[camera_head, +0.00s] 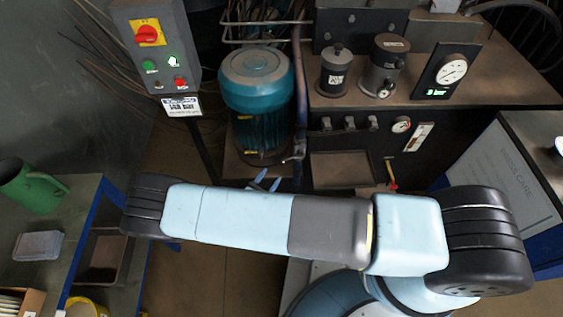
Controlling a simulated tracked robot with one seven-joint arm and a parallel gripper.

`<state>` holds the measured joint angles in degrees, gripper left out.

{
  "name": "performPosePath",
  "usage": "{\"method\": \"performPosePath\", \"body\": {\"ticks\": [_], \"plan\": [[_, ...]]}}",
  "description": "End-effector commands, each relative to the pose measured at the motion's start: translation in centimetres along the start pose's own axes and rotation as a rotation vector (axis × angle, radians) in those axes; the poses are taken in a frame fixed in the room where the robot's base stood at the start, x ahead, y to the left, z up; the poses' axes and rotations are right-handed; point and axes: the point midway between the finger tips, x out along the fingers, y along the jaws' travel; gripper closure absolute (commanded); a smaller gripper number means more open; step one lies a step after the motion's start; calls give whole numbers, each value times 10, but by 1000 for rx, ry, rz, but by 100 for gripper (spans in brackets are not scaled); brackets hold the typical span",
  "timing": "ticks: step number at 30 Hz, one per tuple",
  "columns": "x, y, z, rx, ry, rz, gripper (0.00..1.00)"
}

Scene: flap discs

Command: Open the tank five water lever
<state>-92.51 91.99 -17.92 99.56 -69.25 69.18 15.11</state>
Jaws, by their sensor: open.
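Two light-blue fingertips of my gripper (268,180) show just past my arm, apart from each other with nothing seen between them. The rest of the gripper is hidden behind my arm. Just right of and above the tips, a small metal valve fitting (298,151) sits on a dark upright pipe (299,90). A gap shows between tips and fitting. A red-and-yellow handle (392,177) hangs at the front of the black cabinet, further right. No label naming tank five is readable, so I cannot tell which part is its water lever.
A teal motor-like tank (256,95) stands behind the gripper. A grey control box (155,45) is at upper left. The bench (435,92) carries dark canisters and a gauge (452,70). A side table (85,190) with a green can (35,187) is at left.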

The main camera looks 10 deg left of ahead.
Motion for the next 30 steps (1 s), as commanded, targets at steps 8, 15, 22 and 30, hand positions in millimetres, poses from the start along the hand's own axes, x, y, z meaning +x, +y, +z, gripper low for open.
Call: {"method": "performPosePath", "body": {"ticks": [8,15,22,30], "plan": [[50,0,0,-1,0,-1,44],[81,0,0,0,0,-1,44],[91,0,0,0,1,-1,44],[92,0,0,0,1,-1,46]]}}
